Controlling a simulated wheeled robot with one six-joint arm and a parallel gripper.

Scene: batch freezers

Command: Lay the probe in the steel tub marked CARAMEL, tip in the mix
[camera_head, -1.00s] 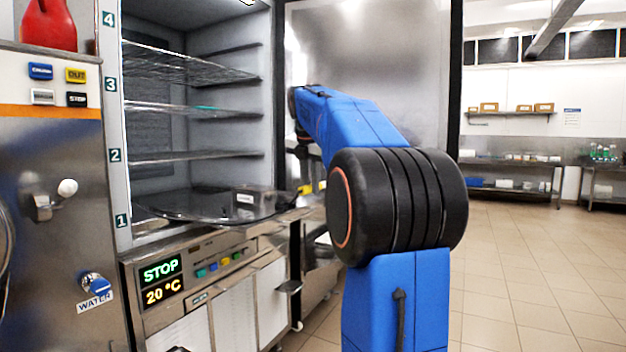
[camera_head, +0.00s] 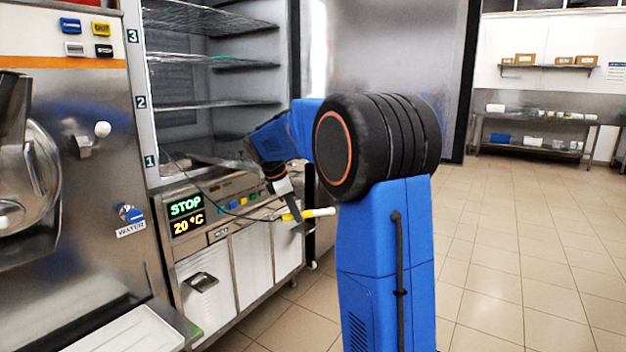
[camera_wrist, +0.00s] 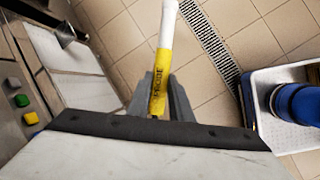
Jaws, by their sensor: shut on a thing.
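My gripper (camera_head: 297,216) is shut on the probe (camera_head: 318,212), a white rod with a yellow grip, in front of the cabinet's lower panels. In the wrist view the yellow part of the probe (camera_wrist: 161,72) sits between the grey fingers (camera_wrist: 160,103), with the white part pointing up the picture. A thin dark cable runs from near the probe toward the cabinet. I cannot make out a tub marked CARAMEL; my arm covers part of the lowest shelf area, where a shiny pan edge (camera_head: 205,160) shows.
The open cabinet (camera_head: 214,85) has wire shelves and numbered levels. Its panel (camera_head: 186,216) reads STOP and 20 °C. A steel machine (camera_head: 75,150) stands at left, with a pale tray (camera_head: 130,330) below. The open door (camera_head: 390,70) stands behind my arm. Tiled floor at right is clear.

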